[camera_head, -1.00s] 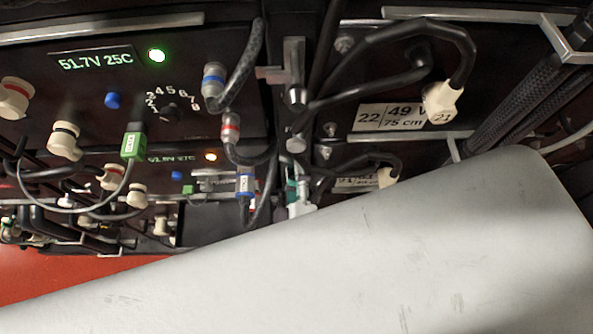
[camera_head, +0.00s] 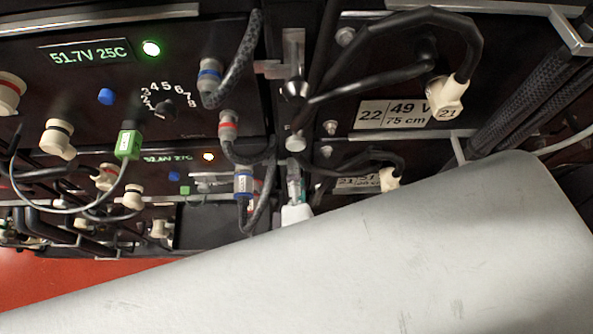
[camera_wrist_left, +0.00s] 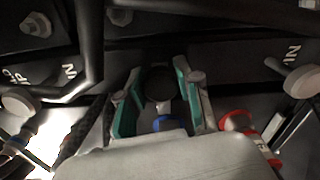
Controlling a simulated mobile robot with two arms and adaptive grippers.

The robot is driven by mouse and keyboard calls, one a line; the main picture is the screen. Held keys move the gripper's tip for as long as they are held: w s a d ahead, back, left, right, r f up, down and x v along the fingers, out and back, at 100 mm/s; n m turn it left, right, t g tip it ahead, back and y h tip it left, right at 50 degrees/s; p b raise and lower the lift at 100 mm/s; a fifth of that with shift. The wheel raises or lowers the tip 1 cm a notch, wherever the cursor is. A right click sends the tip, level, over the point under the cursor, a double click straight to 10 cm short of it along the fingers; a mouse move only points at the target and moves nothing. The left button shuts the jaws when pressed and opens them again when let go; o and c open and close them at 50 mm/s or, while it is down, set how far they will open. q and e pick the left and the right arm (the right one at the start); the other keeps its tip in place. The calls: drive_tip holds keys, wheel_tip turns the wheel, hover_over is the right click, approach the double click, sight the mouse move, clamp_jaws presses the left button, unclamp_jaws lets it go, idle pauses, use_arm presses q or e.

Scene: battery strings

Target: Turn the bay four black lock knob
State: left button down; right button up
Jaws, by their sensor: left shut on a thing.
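In the left wrist view, a dark round knob (camera_wrist_left: 160,86) sits between the two teal-padded fingers of my left gripper (camera_wrist_left: 160,95). The gripper is shut on it, with a pad on each side. A blue part (camera_wrist_left: 162,124) shows just below the knob. In the head view, only the end of my left gripper (camera_head: 295,190) shows, low in the gap between the left and right racks. My pale arm covers the lower part of that view and hides the held knob. I cannot read a bay number at the knob. My right gripper is not in view.
A panel display (camera_head: 90,52) reads 51.7V 25C, with a lit green lamp (camera_head: 151,48) and a numbered dial (camera_head: 167,108). Cables with blue-banded (camera_head: 209,78) and red-banded (camera_head: 228,127) plugs hang close left of the gripper. A label (camera_head: 392,114) shows 22 and 49.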

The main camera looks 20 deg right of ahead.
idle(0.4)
use_arm(q)
drive_tip(key=c, duration=0.8)
unclamp_jaws()
drive_tip(key=shift+o, duration=0.2)
drive_tip(key=shift+s+a, duration=0.15)
drive_tip(key=shift+s, duration=0.2)
drive_tip(key=v, duration=0.6)
drive_tip(key=shift+s, duration=0.3)
